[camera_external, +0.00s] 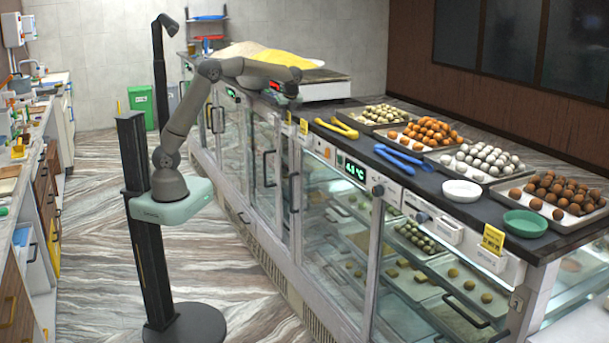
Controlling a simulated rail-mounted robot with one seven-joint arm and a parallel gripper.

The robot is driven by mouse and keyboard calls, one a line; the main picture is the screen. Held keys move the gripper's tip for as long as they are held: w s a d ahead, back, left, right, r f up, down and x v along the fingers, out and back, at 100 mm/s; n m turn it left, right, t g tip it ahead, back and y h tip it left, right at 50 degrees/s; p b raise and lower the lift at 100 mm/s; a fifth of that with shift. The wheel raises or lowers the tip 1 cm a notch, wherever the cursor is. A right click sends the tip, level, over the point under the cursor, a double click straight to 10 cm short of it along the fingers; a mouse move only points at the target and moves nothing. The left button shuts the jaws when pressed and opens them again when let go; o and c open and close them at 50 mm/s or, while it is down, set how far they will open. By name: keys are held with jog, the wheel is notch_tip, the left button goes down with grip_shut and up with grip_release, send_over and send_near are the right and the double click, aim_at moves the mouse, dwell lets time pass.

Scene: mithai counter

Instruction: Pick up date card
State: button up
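A yellow card (493,238) with dark marks stands upright at the front right edge of the counter, by a white holder. Two smaller yellow cards, one at the counter's front edge (303,127) and one just left of it (289,117), show near the arm's end. I cannot read which one is the date card. My gripper (289,101) is at the end of the outstretched arm, above the front edge of the counter. It is close to the two small cards and far from the large one. Its fingers are too small to tell open from shut.
The dark counter top (364,144) holds yellow tongs (337,128), blue tongs (398,158), a white bowl (461,190), a green bowl (525,223) and several trays of sweets. Glass cases stand below. The floor (215,262) in front is open.

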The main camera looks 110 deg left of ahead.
grip_shut()
jog(key=shift+r, duration=0.15)
